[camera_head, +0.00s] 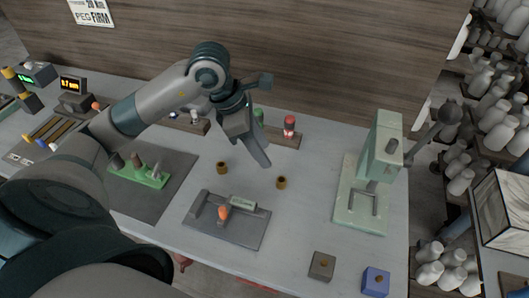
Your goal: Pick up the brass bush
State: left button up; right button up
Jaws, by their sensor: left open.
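Two small brass bushes stand on the grey table. One brass bush (222,168) is left of centre, and another brass bush (281,182) is to its right; both look upright and apart from anything else. I cannot tell from the picture which one the task names. My left gripper (256,150) is open and empty, tilted down above the table, behind and between the two bushes. Its fingers do not appear to touch either bush. My right gripper is not in view.
A pale green press (377,160) stands at the right. A grey fixture (240,232) with an orange knob lies in front of the bushes. A grey block (322,265) and a blue block (376,281) sit at the front right. A green stand (128,173) is left.

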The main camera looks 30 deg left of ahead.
aim_at(220, 165)
jog(key=u, duration=1.4)
